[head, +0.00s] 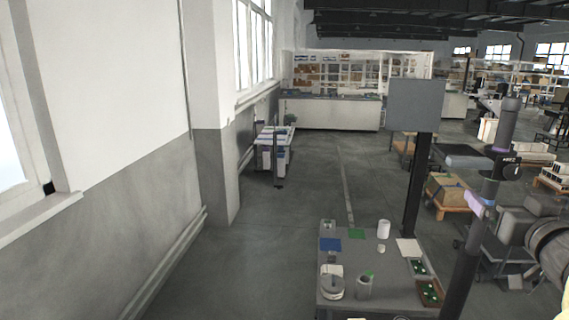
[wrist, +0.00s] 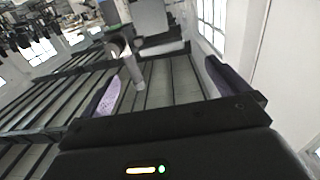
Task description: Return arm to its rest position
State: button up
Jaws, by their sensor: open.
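My arm (head: 508,130) stands raised at the right of the head view, bent at a dark joint. My gripper (wrist: 162,76) shows in the wrist view with its two purple-grey fingers wide apart. No object is held between them. I cannot clearly make out the fingers in the head view.
A grey workbench (head: 345,306) stands low in front, with a white cup (head: 383,229), a grey cylinder (head: 364,287), a round jar (head: 332,287) and a blue square (head: 330,244). A panel (head: 415,105) tops a black post. Floor (head: 265,240) left of the bench is clear.

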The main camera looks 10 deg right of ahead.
jog(key=w+a+f+g+b, duration=0.1)
jog(key=w+a+f+g, duration=0.1)
jog(key=a+f, duration=0.35)
jog(key=w+a+f+g+b, duration=0.1)
jog(key=w+a+f+g, duration=0.15)
jog(key=f, duration=0.65)
jog(key=w+a+f+g+b, duration=0.1)
jog(key=w+a+f+g, duration=0.15)
jog(key=f, duration=0.45)
jog(key=s+a+f+n+g+y+b, duration=0.1)
jog(key=s+a+f+g+y, duration=0.1)
jog(key=s+a+f, duration=0.3)
jog(key=s+a+f+n+g+y+b, duration=0.1)
jog(key=s+a+f+g, duration=0.4)
jog(key=a+f, duration=0.7)
jog(key=shift+s+a+f+n+g+y, duration=0.35)
jog(key=shift+s+a+n+y, duration=0.25)
jog(key=shift+a+y, duration=0.25)
jog(key=shift+w+d, duration=0.1)
